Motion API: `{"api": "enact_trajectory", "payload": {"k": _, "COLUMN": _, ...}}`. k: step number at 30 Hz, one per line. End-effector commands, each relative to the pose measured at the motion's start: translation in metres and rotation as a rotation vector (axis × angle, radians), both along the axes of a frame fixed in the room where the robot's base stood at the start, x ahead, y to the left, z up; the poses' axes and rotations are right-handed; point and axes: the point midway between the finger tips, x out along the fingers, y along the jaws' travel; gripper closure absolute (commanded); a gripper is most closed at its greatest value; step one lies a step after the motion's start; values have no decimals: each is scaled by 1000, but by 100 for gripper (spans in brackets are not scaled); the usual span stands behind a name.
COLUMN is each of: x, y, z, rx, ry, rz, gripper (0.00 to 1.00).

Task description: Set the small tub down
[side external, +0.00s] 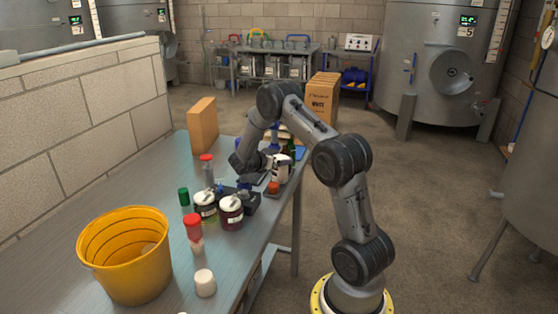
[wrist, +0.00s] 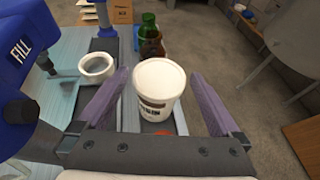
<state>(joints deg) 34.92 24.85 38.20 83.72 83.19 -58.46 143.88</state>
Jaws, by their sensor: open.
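The small tub (wrist: 157,90) is white with a dark printed label and a pale lid or top. In the wrist view it stands between the two purple-grey fingers of my gripper (wrist: 160,80), with a visible gap on each side. The fingers are open and not closed on it. In the side view the tub (side external: 281,173) shows as a small white shape at the far right edge of the bench, partly covered by my gripper (side external: 276,160). Its base is partly hidden, so I cannot tell exactly what it rests on.
A green bottle (wrist: 148,28) stands just beyond the tub. Jars (side external: 231,213), a red-capped bottle (side external: 193,230) and a yellow bucket (side external: 125,262) occupy the nearer bench (side external: 70,225).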

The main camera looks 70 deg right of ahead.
Motion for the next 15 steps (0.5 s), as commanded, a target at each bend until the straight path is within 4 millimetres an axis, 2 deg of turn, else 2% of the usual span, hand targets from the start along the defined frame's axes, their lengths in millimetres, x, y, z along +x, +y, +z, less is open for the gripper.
{"api": "enact_trajectory", "payload": {"k": 3, "x": 6, "y": 25, "z": 11, "rx": -1, "ry": -1, "rz": 4, "gripper": 0}}
{"api": "enact_trajectory", "payload": {"k": 9, "x": 13, "y": 61, "z": 26, "rx": 0, "ry": -2, "rz": 5, "gripper": 0}}
{"api": "enact_trajectory", "payload": {"k": 15, "x": 17, "y": 83, "z": 35, "rx": 0, "ry": -1, "rz": 2, "gripper": 0}}
